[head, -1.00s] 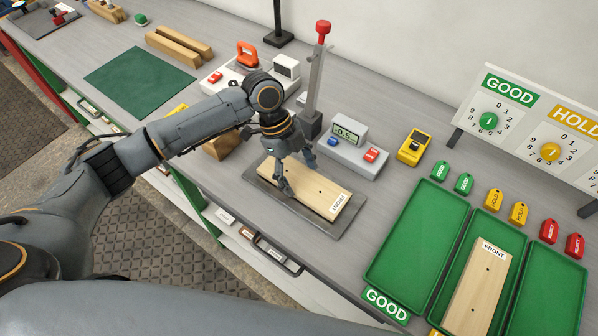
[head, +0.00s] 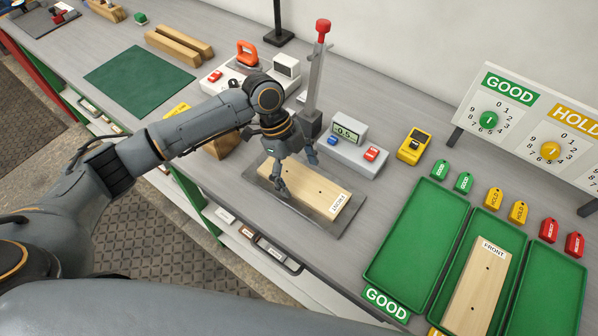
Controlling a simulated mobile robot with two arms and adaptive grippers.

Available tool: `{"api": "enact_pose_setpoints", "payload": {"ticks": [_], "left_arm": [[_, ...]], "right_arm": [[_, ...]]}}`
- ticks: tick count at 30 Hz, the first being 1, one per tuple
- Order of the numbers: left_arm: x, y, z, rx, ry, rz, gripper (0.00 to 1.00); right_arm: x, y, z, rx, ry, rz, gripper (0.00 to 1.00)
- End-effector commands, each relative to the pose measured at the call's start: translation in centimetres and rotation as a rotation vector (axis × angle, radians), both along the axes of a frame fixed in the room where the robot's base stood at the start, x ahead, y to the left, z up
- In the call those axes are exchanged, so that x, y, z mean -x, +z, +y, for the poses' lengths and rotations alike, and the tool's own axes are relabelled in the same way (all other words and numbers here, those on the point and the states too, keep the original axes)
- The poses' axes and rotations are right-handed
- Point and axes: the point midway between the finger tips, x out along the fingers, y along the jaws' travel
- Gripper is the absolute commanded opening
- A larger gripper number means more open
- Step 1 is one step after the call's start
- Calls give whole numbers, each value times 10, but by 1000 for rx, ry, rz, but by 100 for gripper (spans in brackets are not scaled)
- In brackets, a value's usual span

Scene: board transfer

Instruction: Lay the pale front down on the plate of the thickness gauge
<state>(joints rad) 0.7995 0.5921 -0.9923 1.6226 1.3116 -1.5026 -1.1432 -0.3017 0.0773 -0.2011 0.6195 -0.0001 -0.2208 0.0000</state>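The pale front (head: 318,190), a light wooden board with a printed label at its right end, lies on the grey plate (head: 345,224) of the thickness gauge. The gauge's post (head: 314,85) with a red knob stands behind the plate, and its display box (head: 347,150) is beside the post. My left gripper (head: 296,174) is over the board's left part, its fingers spread across the board's width and looking just clear of its edges. The far finger's tip is hard to make out. My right gripper is out of view.
Green trays (head: 400,265) stand at the right; another board labelled FRONT (head: 478,290) lies in the middle one. Green, yellow and red tags line the trays' back. A yellow device (head: 414,146) sits right of the display box. A green mat (head: 138,84) lies at the left.

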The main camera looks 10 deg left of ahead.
Motion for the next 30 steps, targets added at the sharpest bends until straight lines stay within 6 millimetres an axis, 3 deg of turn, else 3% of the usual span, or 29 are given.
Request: {"api": "enact_pose_setpoints", "payload": {"ticks": [14, 30], "left_arm": [[-2, 7, 3, -1, 0, -2, 100], [-16, 99, 38, -1, 1, -2, 100]], "right_arm": [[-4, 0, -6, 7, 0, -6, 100], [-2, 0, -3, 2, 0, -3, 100]]}}
